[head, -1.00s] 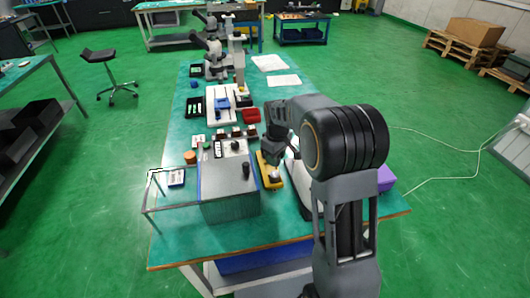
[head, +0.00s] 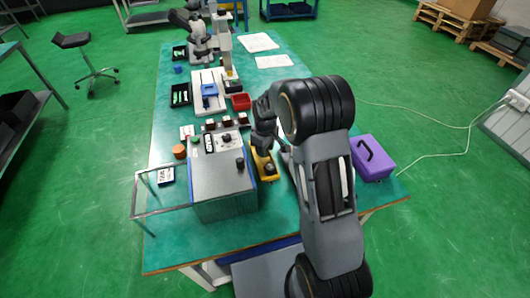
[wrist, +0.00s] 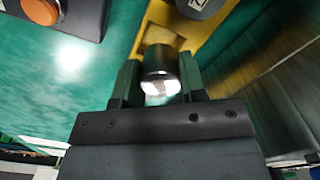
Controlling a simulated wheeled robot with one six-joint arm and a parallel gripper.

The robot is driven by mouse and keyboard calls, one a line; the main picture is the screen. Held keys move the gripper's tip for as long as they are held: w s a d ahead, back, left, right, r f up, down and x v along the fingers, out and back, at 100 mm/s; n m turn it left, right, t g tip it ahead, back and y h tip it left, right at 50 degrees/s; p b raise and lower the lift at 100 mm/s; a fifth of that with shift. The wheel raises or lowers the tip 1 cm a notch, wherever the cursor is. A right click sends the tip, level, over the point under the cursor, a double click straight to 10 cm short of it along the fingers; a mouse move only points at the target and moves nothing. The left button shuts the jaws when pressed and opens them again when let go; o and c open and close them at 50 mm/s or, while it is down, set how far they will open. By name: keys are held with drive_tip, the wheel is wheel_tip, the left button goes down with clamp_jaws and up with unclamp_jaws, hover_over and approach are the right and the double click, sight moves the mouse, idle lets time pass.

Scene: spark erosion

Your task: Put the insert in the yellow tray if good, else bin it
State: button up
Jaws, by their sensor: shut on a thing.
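The insert (wrist: 160,68) is a dark grey cylinder with a shiny, bright end. In the wrist view it sits between the two fingers of my gripper (wrist: 160,85), which is shut on it. The yellow tray (head: 262,157) lies on the green bench, right of the grey machine box; it also shows behind the insert in the wrist view (wrist: 160,33). In the head view my gripper (head: 263,142) is over the far end of the tray and hides the insert. Another grey round piece with a marked label (wrist: 197,5) shows at the tray in the wrist view.
The grey machine box (head: 222,185) with knobs stands close left of the tray. A small red box (head: 241,102) and a white board (head: 209,99) lie farther back. A purple case (head: 371,157) stands at the right.

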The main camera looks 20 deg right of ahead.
wheel_tip(320, 180, down, 2)
drive_tip(key=shift+f, duration=0.2)
